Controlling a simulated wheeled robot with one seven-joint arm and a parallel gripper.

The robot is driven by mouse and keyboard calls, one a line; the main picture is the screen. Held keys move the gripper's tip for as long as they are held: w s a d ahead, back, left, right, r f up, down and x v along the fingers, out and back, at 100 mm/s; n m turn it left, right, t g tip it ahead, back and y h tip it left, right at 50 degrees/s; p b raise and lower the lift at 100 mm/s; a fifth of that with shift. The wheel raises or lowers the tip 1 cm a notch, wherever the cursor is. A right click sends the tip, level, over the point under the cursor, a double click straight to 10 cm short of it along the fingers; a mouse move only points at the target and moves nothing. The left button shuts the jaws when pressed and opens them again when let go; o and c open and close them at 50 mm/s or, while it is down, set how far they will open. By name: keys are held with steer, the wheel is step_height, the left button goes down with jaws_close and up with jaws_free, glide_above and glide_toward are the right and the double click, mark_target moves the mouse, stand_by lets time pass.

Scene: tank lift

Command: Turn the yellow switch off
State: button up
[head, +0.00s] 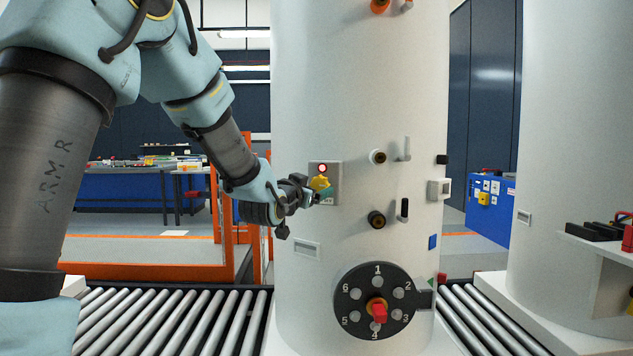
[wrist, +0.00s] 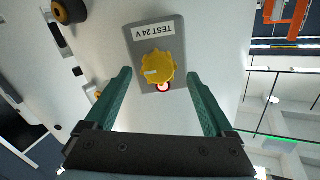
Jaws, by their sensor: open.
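The yellow switch (head: 320,183) is a round ribbed knob on a grey plate (head: 333,170) on the white tank (head: 290,120). In the wrist view the yellow switch (wrist: 157,68) has a pale mark on its left side, and the grey plate (wrist: 135,40) reads "TEST 24 V". A red light with a white rim (head: 322,168) sits beside the knob; the knob partly covers it in the wrist view (wrist: 163,87). My gripper (head: 318,196) is at the plate. In the wrist view its green fingers (wrist: 160,80) are open, one on each side of the knob, apart from it.
A black dial with a red handle (head: 378,308) is lower on the tank. Black and brown knobs (head: 377,157) and small handles stick out right of the plate. A roller conveyor (head: 170,320) runs below. An orange frame (head: 228,220) stands behind my arm.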

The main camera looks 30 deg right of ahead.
mark_target(320, 184)
steer(key=shift+p+x, duration=0.3)
steer(key=shift+x, duration=1.15)
steer(key=c, duration=1.4)
